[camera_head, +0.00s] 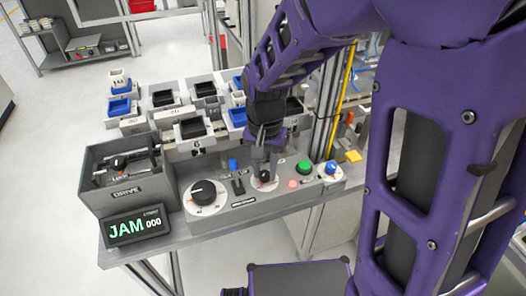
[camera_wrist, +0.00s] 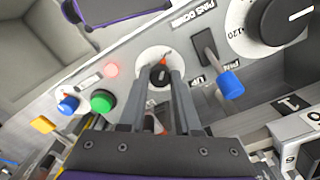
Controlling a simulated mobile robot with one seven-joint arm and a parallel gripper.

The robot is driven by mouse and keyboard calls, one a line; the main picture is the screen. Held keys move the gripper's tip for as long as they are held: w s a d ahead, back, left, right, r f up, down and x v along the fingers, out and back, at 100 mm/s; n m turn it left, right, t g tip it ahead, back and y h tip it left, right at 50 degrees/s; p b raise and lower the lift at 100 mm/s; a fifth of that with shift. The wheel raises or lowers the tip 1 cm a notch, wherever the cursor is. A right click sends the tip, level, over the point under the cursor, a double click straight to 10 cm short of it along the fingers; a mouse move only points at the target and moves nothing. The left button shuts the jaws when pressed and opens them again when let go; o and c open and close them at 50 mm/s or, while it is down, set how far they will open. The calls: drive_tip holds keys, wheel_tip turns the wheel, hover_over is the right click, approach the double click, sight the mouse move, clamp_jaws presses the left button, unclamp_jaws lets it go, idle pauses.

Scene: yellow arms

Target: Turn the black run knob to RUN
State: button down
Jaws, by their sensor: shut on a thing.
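The black run knob (camera_wrist: 159,75) sits on a round white dial plate on the grey control panel. A pale line shows on its face, and a small red-orange mark is beside it. The dial's lettering is too small to read. My gripper (camera_wrist: 160,85) comes down over the panel with one finger on each side of the knob, shut on it. In the head view my gripper (camera_head: 264,164) stands over the same dial, and its fingers partly hide the knob (camera_head: 264,175).
A display (camera_head: 136,226) reads JAM 000. A blue-tipped lever (camera_head: 235,172) and a large black dial (camera_head: 203,192) are left of the knob. A green button (camera_head: 304,167) and a blue knob (camera_head: 331,168) are to its right. Bins with blocks (camera_head: 163,97) stand behind.

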idle(0.4)
drive_tip(key=c, duration=0.6)
unclamp_jaws()
drive_tip(key=shift+r, duration=0.15)
